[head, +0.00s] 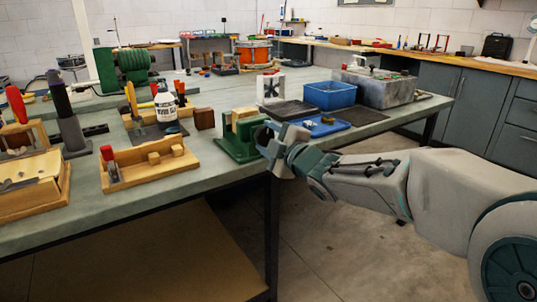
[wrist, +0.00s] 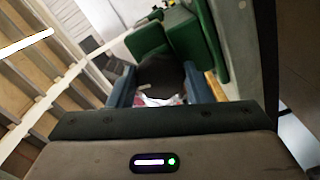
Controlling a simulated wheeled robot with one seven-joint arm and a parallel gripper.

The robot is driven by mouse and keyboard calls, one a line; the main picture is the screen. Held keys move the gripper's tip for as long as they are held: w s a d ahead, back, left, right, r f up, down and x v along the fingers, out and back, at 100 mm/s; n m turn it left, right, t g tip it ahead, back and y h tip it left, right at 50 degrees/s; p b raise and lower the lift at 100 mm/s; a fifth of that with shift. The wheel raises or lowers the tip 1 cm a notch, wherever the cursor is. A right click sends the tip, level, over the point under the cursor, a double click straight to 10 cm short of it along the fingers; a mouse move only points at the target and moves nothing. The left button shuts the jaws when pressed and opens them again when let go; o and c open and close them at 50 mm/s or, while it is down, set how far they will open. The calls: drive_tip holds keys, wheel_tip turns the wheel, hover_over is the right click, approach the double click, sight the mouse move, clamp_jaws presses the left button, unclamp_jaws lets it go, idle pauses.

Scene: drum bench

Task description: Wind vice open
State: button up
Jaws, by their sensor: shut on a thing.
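The green vice (head: 237,148) is mounted at the front edge of the bench, with a pale wooden block (head: 246,124) between its jaws. My gripper (head: 268,134) is at the vice's right-hand end, reaching in from the right. In the wrist view my gripper (wrist: 160,92) has its two blue fingers shut on a dark round part, which I take to be the vice handle (wrist: 159,72). The green vice body (wrist: 182,38) shows just beyond it. In the head view my gripper hides most of the handle. I cannot tell how wide the jaws stand.
A wooden tray (head: 150,178) with a red-handled tool and blocks is left of the vice. A white bottle (head: 165,104) stands behind it. A blue bin (head: 330,95) and a blue tray (head: 318,128) are right of the vice. Floor is clear before the bench.

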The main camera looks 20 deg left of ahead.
drive_tip(key=n+b, duration=0.4)
drive_tip(key=shift+f+n+b, duration=0.1)
drive_tip(key=shift+n+b, duration=0.2)
drive_tip(key=n+b, duration=0.3)
drive_tip(key=n, duration=0.1)
drive_tip(key=shift+n+b, duration=0.3)
drive_tip(key=shift+b, duration=0.05)
drive_tip(key=n+b, duration=0.2)
drive_tip(key=n, duration=0.1)
drive_tip(key=shift+r+n, duration=0.25)
drive_tip(key=shift+n, duration=0.05)
drive_tip(key=shift+r+n+b, duration=0.2)
drive_tip(key=shift+n+b, duration=0.2)
drive_tip(key=shift+n, duration=1.2)
drive_tip(key=shift+s+n, duration=0.1)
drive_tip(key=shift+n, duration=0.2)
drive_tip(key=o, duration=1)
drive_tip(key=shift+a, duration=0.15)
drive_tip(key=shift+f, duration=0.1)
